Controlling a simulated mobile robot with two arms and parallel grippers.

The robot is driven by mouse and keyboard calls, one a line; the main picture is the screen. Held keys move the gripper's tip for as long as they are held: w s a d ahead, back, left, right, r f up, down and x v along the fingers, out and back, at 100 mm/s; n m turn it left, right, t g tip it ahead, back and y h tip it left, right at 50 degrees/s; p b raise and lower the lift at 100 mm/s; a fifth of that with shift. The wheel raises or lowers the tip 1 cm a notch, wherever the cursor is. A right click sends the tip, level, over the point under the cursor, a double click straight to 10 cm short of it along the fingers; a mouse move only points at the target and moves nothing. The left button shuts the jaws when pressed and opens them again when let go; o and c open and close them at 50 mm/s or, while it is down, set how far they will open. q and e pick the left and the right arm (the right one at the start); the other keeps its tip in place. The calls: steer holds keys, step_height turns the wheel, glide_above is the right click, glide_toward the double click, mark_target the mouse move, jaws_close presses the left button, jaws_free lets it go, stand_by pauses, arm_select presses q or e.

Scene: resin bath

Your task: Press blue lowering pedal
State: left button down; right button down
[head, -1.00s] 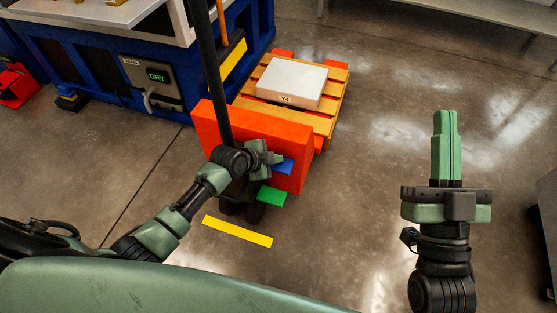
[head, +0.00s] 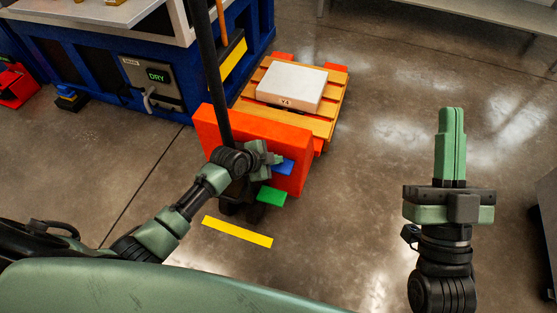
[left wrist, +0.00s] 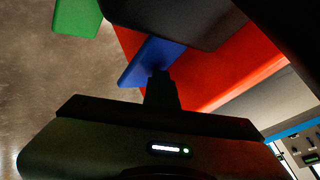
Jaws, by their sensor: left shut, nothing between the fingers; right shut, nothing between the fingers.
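The blue pedal (head: 284,168) sticks out from the red-orange body of the pallet jack (head: 222,126). The green pedal (head: 271,196) sits lower and in front of it. My left gripper (head: 278,159) is shut and empty, with its fingertips at the blue pedal. In the left wrist view the blue pedal (left wrist: 150,60) meets the dark fingers (left wrist: 160,85); I cannot tell whether they touch or press it. The green pedal (left wrist: 76,18) shows at the upper left there. My right gripper (head: 452,112) is shut and empty, raised over open floor at the right.
A wooden pallet (head: 333,100) behind the jack bears a pale box marked Y4 (head: 292,82). A blue machine with a DRY display (head: 157,76) stands at the back left. A yellow floor strip (head: 237,231) lies in front of the jack.

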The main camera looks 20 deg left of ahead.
arm_select(q)
steer(key=shift+s+f, duration=0.1)
steer(key=shift+f, duration=0.25)
arm_select(e)
steer(key=shift+s+r+t, duration=0.4)
steer(key=shift+r, duration=0.1)
steer(key=shift+w+f, duration=0.1)
stand_by(0.5)
arm_select(q)
steer(key=shift+r, duration=0.1)
steer(key=shift+r+p, duration=0.4)
steer(key=shift+p, duration=0.05)
steer(key=shift+r+p, duration=0.6)
steer(key=shift+r, duration=0.1)
steer(key=shift+r+p, duration=0.3)
steer(key=shift+r, duration=0.15)
steer(key=shift+r+p, duration=0.1)
steer(key=shift+p, duration=0.2)
arm_select(e)
steer(key=w+d+f+g+h, duration=0.1)
steer(key=w+f+g+h, duration=0.2)
steer(key=f+g, duration=0.6)
steer(key=shift+w+d+f+g, duration=0.2)
steer(key=shift+f+g, duration=0.1)
steer(key=shift+f, duration=2.9)
